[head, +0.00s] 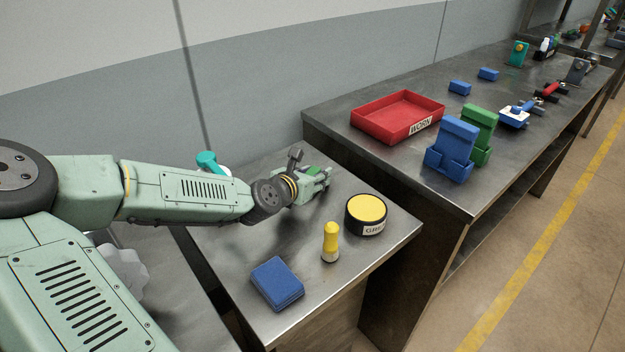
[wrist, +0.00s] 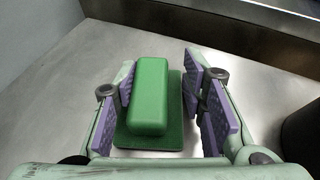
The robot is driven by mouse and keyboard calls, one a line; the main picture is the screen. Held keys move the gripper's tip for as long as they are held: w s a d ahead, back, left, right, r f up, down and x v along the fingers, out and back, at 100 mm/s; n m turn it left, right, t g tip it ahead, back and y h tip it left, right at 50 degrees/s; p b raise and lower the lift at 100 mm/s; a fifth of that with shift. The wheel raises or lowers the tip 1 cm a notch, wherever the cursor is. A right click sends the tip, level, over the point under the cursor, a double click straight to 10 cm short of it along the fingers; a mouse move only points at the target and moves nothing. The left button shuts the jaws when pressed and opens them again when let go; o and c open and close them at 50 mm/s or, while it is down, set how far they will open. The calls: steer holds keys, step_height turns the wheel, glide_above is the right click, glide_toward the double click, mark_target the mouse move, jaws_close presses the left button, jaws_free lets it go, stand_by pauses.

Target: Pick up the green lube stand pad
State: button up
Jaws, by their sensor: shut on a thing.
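The green lube stand pad (wrist: 149,97) shows in the wrist view as a rounded green block on a flat, wider green base. It lies between the two purple-padded fingers of my gripper (wrist: 160,92), which is shut on it. The left finger is close against the block; a gap shows between the upper block and the right finger. In the head view my gripper (head: 318,183) is low over the near metal table, and only a bit of the green pad (head: 309,171) shows, the rest hidden by the gripper. I cannot tell whether the pad is clear of the table.
On the near table (head: 225,240) are a black tub with a yellow top (head: 367,208), a yellow bottle (head: 330,240), a blue pad (head: 277,283) and a teal-topped item (head: 208,161) behind my arm. The longer bench holds a red tray (head: 388,121) and blue (head: 455,140) and green (head: 478,125) stands.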

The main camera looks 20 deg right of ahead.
steer(key=c, duration=0.5)
